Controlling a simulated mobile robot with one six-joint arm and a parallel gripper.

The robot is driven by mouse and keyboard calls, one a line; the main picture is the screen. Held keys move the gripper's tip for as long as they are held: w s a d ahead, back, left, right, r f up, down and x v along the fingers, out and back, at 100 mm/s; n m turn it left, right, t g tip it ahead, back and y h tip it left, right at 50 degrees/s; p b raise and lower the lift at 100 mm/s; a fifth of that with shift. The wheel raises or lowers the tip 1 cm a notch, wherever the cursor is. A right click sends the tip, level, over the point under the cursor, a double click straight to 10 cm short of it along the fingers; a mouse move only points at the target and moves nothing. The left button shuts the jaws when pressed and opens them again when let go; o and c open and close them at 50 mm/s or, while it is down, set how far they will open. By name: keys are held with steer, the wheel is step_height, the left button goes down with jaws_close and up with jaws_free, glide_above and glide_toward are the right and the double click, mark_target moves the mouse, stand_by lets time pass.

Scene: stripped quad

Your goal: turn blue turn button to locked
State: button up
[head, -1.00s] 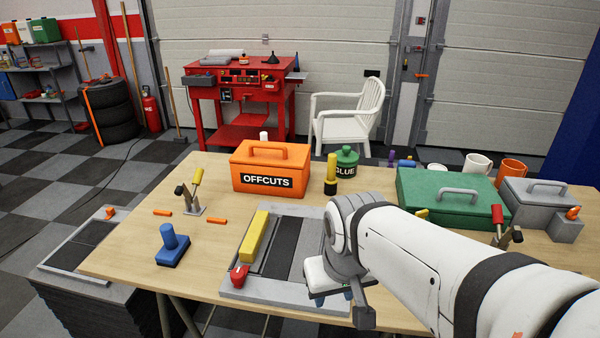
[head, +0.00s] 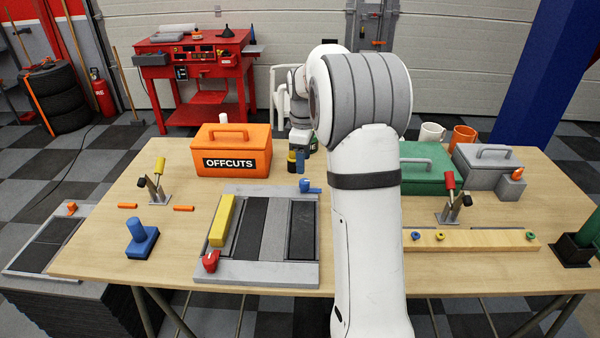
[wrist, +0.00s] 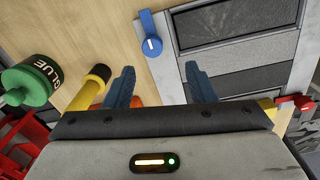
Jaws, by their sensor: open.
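The blue turn button (head: 305,186) sits at the far right corner of a grey framed panel (head: 265,278) on the table. Its tab points right in the head view. In the wrist view the button (wrist: 151,40) shows a white mark and lies ahead of my fingertips, apart from them. My gripper (wrist: 158,84) is open, with nothing between its blue-grey fingers. In the head view my gripper (head: 299,160) is beyond the panel's far edge, partly hidden by my arm. A red turn button (head: 210,262) sits at the near left corner, beside a yellow bar (head: 222,220).
An orange OFFCUTS box (head: 232,150) stands left of my gripper. A green GLUE jar (wrist: 28,82) and a yellow-and-black cylinder (wrist: 85,85) stand close by. A red-handled clamp (head: 450,195) and a wooden strip with small knobs (head: 470,240) are at right.

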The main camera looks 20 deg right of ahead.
mark_target(304, 181)
steer(key=shift+w+d+f, duration=0.3)
steer(key=shift+w, duration=0.15)
steer(key=shift+w+d+f, duration=0.1)
steer(key=shift+f, duration=0.15)
step_height(304, 181, down, 7)
steer(key=shift+w+f+p, duration=0.1)
steer(key=shift+f+p, duration=0.05)
steer(key=shift+p, duration=0.2)
steer(key=c, duration=1)
steer(key=shift+o, duration=0.2)
